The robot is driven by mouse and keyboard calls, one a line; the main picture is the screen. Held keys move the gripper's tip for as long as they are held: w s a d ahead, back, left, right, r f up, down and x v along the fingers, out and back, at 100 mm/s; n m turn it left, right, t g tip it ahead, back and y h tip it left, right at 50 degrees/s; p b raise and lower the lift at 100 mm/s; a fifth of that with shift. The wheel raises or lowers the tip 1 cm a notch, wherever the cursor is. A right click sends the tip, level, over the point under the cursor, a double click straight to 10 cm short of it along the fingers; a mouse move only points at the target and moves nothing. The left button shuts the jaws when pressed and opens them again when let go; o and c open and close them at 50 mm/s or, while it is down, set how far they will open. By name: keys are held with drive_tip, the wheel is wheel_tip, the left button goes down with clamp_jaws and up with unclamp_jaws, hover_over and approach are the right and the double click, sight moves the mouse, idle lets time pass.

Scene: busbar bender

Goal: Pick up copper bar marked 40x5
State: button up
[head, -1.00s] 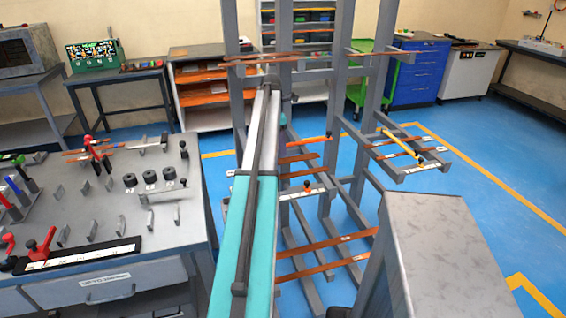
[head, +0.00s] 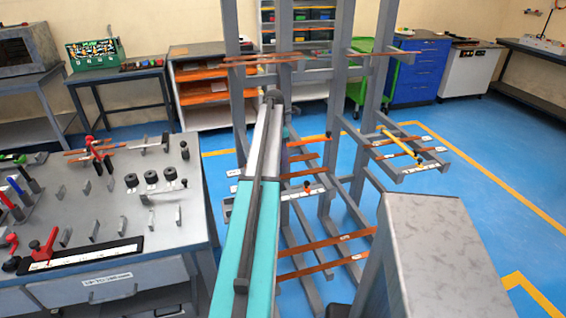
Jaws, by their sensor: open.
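Several flat copper bars lie on the arms of a grey rack ahead. One bar (head: 305,141) and another (head: 302,157) are on middle levels, just right of my arm. More bars lie on the upper level (head: 270,58), the lower levels (head: 327,242) and the right side (head: 404,155). Small white labels sit on the rack arms, too small to read, so I cannot tell which bar is marked 40x5. My teal and grey arm reaches toward the rack.
A grey workbench (head: 110,205) with tools and pegs stands at the left. Rack posts (head: 334,120) stand close around my arm's end. Open blue floor (head: 480,220) is at the right.

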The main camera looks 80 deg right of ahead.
clamp_jaws()
idle(0.4)
drive_tip(key=shift+r, duration=0.2)
drive_tip(key=shift+r+b, duration=0.45)
drive_tip(key=shift+r, duration=0.65)
drive_tip(key=shift+s+a+r, duration=0.15)
drive_tip(key=shift+a+r, duration=0.2)
drive_tip(key=shift+r, duration=0.15)
drive_tip(key=s+a+b, duration=0.1)
drive_tip(key=s+a, duration=0.2)
drive_tip(key=a, duration=0.4)
drive_tip(key=s+a+r+b, duration=0.1)
drive_tip(key=s+a+b, duration=0.1)
drive_tip(key=a, duration=0.5)
drive_tip(key=shift+s+r, duration=0.25)
drive_tip(key=shift+s, duration=0.35)
